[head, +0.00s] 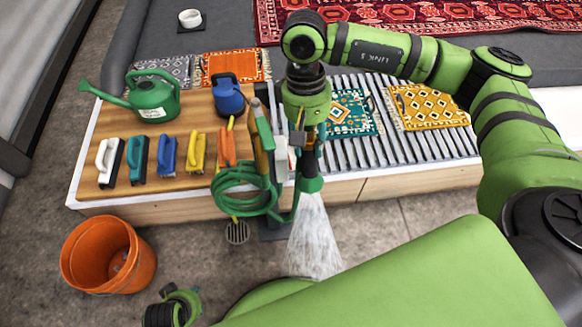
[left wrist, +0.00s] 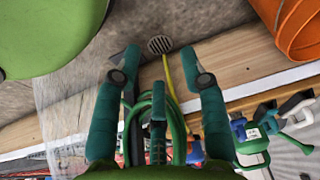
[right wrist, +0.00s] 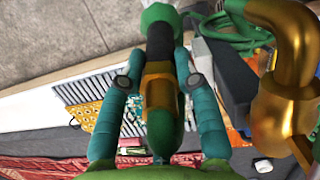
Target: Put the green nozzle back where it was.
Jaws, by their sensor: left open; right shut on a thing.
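The green nozzle (head: 311,183) points down in the head view, with a white water spray fanning out below it. My right gripper (head: 306,140) is shut on it, in front of the slatted bench part and right of the coiled green hose (head: 245,188). In the right wrist view the nozzle (right wrist: 160,45) has a green head, black neck and brass-coloured body between the fingers. A post with a brass tap (right wrist: 292,80) stands close beside it. My left gripper (left wrist: 160,78) is open and empty, low in front of the bench; only part of it shows in the head view.
The wooden bench (head: 100,195) holds several brushes, a green watering can (head: 152,97), a blue jug (head: 228,97) and small rugs. An orange bucket (head: 107,255) stands on the floor at left. A floor drain (head: 237,232) lies before the bench.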

